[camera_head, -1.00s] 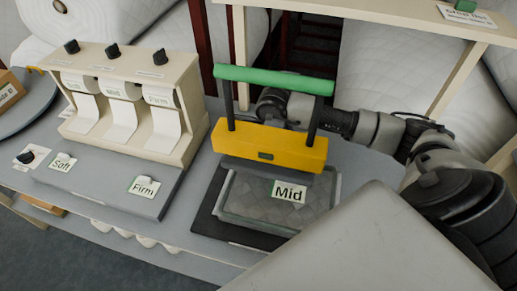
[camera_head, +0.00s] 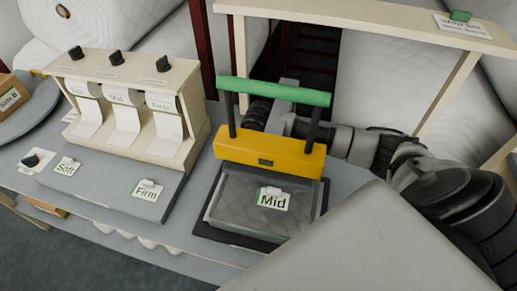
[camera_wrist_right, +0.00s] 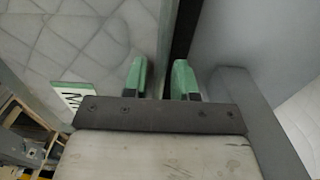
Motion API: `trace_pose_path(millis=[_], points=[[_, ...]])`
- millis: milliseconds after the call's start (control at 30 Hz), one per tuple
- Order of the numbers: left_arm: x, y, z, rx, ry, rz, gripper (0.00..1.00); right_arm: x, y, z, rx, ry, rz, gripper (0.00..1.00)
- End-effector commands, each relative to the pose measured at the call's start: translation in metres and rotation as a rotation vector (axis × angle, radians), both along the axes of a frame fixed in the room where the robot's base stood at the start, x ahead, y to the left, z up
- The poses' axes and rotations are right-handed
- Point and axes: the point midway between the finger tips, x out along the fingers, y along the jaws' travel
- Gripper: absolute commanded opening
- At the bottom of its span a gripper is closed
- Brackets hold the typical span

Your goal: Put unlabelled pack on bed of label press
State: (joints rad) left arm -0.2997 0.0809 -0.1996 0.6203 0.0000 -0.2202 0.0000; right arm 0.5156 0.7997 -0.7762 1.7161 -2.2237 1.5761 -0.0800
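The label press has a green handle (camera_head: 273,91), a yellow crossbar (camera_head: 268,153) and a dark bed (camera_head: 221,234). A clear quilted pack (camera_head: 233,201) lies on the bed, below and in front of the crossbar. A "Mid" card (camera_head: 272,200) sits on its top. My right arm reaches in from the right behind the press, where its fingers are hidden. In the right wrist view, my right gripper (camera_wrist_right: 161,80) has green-tipped fingers apart beside the quilted pack (camera_wrist_right: 62,45), whose edge runs up past them; nothing is visibly clamped. My left gripper is out of view.
A cream dispenser (camera_head: 135,100) with three label rolls stands to the left, behind a grey tray (camera_head: 108,196) with "Soft" and "Firm" cards. A wooden frame (camera_head: 365,22) stands behind the press. A round grey stand with a box (camera_head: 12,96) is at far left.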

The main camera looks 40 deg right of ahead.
Motion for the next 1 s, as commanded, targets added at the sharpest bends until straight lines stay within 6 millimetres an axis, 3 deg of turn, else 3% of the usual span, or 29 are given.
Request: trace_pose_path(millis=[467, 800, 1000], points=[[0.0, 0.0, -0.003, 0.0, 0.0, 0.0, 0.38, 0.001, -0.001, 0.01, 0.0, -0.004, 0.0, 0.38], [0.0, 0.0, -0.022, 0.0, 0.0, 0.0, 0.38, 0.002, -0.001, 0.079, -0.001, -0.007, 0.0, 0.38], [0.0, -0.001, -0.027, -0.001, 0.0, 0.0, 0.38, 0.001, -0.001, 0.111, 0.0, -0.004, -0.001, 0.38]])
